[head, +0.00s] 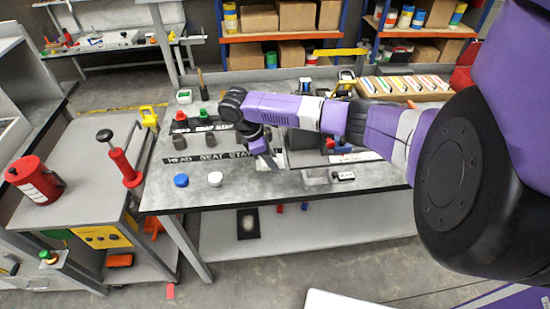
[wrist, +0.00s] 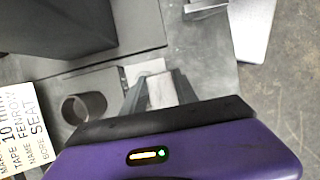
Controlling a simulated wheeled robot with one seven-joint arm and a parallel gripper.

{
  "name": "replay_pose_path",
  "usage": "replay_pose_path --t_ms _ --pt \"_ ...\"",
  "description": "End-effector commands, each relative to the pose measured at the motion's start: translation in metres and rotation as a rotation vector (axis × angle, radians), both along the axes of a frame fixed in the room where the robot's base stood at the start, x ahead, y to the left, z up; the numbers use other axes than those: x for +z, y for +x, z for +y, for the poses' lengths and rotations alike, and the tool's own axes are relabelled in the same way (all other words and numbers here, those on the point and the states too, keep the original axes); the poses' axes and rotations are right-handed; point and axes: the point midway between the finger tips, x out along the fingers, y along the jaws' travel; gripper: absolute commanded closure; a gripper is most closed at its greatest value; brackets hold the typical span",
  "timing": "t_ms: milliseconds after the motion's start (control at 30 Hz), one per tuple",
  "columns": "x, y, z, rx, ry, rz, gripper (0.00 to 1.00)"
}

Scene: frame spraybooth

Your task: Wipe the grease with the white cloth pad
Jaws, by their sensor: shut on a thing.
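My gripper (head: 263,160) is low over the middle of the workbench (head: 240,190), its jaws pointing down. In the wrist view my gripper (wrist: 158,90) is shut on a pale block between its fingers, which looks like the white cloth pad (wrist: 162,90). A whitish patch lies just beyond the left finger in that view; I cannot tell what it is. I cannot tell whether the pad touches the surface. No grease smear is clearly visible in either view, and my arm hides part of the bench.
A blue cap (head: 181,180) and a white cap (head: 215,179) lie near the bench's front left. A boxed row of coloured items (head: 405,87) sits back right.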

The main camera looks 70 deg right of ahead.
Motion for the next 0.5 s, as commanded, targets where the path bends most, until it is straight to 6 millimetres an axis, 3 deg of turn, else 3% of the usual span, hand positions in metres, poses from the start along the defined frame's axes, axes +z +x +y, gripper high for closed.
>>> replay_pose_path --t_ms 500 --pt "0.002 0.024 0.010 0.000 0.000 0.000 0.97"
